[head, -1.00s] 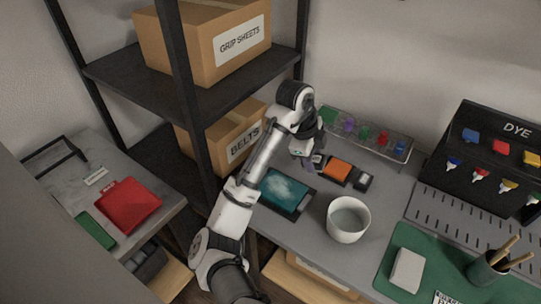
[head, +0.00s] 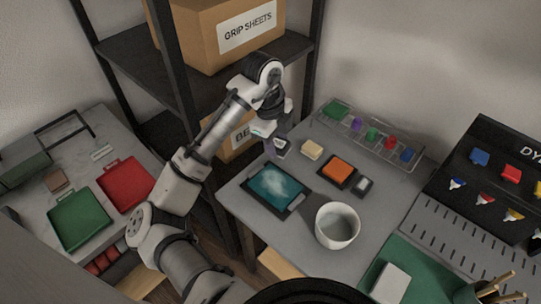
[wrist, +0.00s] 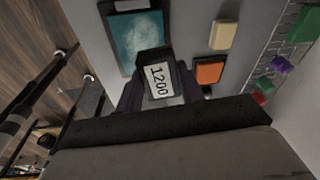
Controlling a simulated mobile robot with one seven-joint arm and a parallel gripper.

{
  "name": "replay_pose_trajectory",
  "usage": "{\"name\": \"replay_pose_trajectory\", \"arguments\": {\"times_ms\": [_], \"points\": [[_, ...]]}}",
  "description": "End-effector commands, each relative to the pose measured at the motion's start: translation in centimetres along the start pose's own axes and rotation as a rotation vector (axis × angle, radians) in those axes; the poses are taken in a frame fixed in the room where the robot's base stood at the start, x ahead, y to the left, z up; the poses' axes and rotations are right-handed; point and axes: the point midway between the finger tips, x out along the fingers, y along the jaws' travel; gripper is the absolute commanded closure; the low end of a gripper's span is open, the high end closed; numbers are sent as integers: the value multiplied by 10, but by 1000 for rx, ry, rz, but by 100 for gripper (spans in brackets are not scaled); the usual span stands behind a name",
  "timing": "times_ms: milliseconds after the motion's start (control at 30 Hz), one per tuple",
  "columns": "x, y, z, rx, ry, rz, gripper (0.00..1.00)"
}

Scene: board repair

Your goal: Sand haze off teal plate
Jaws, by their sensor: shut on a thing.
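The teal plate (head: 277,185) lies on a dark backing on the grey bench, with a whitish hazy patch over its middle. It also shows in the wrist view (wrist: 137,38). In the head view this 1200 block (head: 281,144) is small and partly hidden by the fingers. It is held above the bench, just behind the plate and apart from it in the picture.
A cream block (head: 312,149), an orange block (head: 337,169) on a dark base and a small dark item (head: 363,187) lie right of the plate. A white bowl (head: 337,226) stands in front.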

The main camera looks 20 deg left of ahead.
Motion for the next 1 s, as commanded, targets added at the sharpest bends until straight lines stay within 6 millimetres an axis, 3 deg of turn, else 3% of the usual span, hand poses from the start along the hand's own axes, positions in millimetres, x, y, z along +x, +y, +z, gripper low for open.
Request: {"name": "replay_pose_trajectory", "arguments": {"times_ms": [33,100,300,800,1000], "points": [[-15,17,-10,84,-33,37,80],[-15,36,-21,179,-57,71,80],[-11,67,-35,304,-99,112,80],[33,74,-31,317,-102,115,80],[40,75,-30,316,-103,113,80]]}}
